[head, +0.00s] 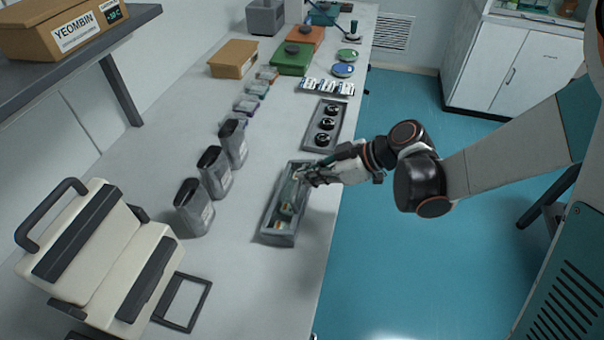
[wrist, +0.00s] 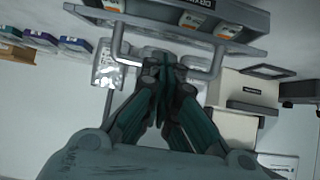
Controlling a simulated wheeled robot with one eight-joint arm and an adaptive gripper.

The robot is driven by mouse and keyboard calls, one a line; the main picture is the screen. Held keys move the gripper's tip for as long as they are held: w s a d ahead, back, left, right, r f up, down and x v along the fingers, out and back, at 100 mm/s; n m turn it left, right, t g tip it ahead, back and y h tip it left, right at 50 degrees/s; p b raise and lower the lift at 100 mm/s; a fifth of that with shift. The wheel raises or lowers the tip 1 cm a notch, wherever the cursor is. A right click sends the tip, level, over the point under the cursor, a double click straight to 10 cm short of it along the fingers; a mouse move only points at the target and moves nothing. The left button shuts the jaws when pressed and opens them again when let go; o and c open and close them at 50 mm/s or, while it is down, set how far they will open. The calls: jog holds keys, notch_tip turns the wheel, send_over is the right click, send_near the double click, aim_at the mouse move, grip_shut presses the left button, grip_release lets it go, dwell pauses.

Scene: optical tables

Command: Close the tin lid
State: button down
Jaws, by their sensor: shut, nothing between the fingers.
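A long grey tin (head: 278,239) lies near the table's right edge in the head view, with a greenish strip and small labelled items inside. In the wrist view its grey wall (wrist: 255,20) shows at the top, with orange-and-white labelled items inside. A U-shaped handle (wrist: 117,45) comes off its near side, partly hidden by my fingers. I cannot clearly tell the lid from the tin's body. My gripper (head: 308,178) is at the tin's upper right side. In the wrist view my gripper (wrist: 165,65) is shut and empty, fingertips at the handle; contact is unclear.
Several dark grey containers (head: 194,210) stand left of the tin. A tray with round black pieces (head: 327,124) lies just beyond it. A cream machine (head: 95,245) and a flat dark frame (head: 184,302) are at front left. Right of the table is open blue floor (head: 420,270).

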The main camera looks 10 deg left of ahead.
jog(key=shift+d+f+b, duration=0.45)
jog(key=shift+d+f, duration=0.1)
jog(key=shift+f, duration=0.15)
dwell(1.1)
notch_tip(320, 180, up, 4)
jog(key=a+p, duration=0.1)
jog(key=p, duration=0.2)
jog(key=d+r+p, duration=0.1)
jog(key=d+p, duration=0.1)
jog(key=d, duration=0.7)
jog(key=a+r+h+p, duration=0.7)
jog(key=a+r+p, duration=0.1)
jog(key=a+r, duration=0.35)
jog(key=shift+g, duration=0.4)
jog(key=b+x, duration=0.3)
jog(key=x, duration=0.1)
jog(key=d+b+x, duration=0.1)
jog(key=b+x, duration=0.2)
jog(key=x, duration=0.1)
jog(key=d+b+x, duration=0.1)
jog(key=b+x, duration=0.2)
jog(key=x, duration=0.2)
jog(key=shift+s+f, duration=0.1)
jog(key=shift+f, duration=0.25)
